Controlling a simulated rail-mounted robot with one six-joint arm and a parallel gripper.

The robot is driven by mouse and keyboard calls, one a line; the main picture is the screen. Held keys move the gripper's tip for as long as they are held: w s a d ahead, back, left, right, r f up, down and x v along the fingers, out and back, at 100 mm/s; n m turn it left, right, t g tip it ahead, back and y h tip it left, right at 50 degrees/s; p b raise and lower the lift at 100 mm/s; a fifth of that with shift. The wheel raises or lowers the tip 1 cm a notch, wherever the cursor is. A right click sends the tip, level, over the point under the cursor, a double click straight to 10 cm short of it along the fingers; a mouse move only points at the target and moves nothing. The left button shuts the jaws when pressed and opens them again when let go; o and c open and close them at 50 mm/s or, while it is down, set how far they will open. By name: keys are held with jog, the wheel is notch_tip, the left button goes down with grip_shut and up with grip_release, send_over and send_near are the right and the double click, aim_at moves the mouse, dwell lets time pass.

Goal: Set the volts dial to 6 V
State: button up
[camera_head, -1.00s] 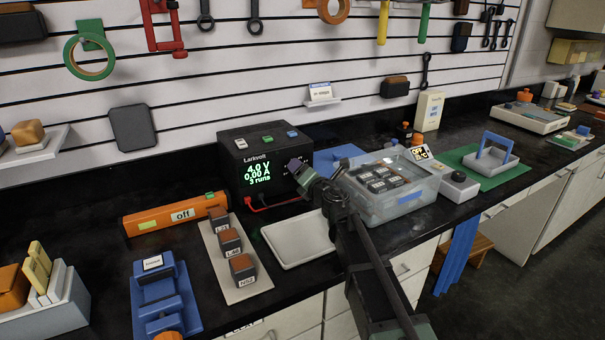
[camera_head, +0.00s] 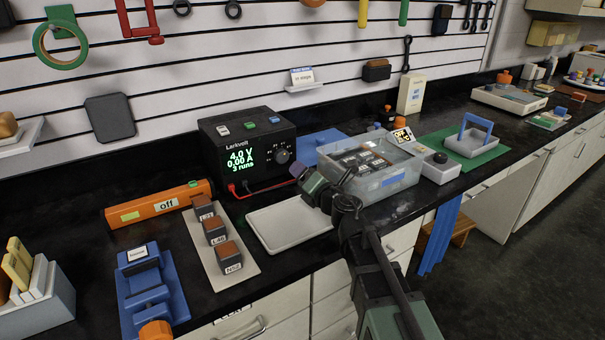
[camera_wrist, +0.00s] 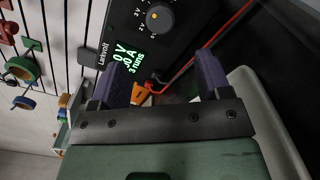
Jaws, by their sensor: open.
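The black Larkvolt power supply (camera_head: 225,140) stands at the back of the bench, its green display (camera_head: 240,160) reading 4.0 V, 0.00 A, 3 runs. Its round volts dial (camera_head: 283,157) is on the right of the front face.
Red and black leads plug in low on the supply's front. A pale tray (camera_head: 290,229) lies below my gripper, and a clear water-filled bin (camera_head: 390,183) stands close on the right.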

aim_at(283, 159)
jog(key=shift+a+f+n, duration=0.25)
jog(key=shift+n, duration=0.35)
jog(key=shift+a+n, duration=0.1)
jog(key=shift+n, duration=1.1)
jog(key=n, duration=0.3)
jog(key=shift+w+n, duration=0.15)
jog(key=shift+n, duration=0.15)
jog(key=x, duration=1)
jog(key=shift+w+a, duration=0.2)
jog(key=shift+w, duration=0.15)
jog(key=shift+c, duration=0.3)
jog(key=c, duration=0.9)
jog(key=shift+o, duration=0.2)
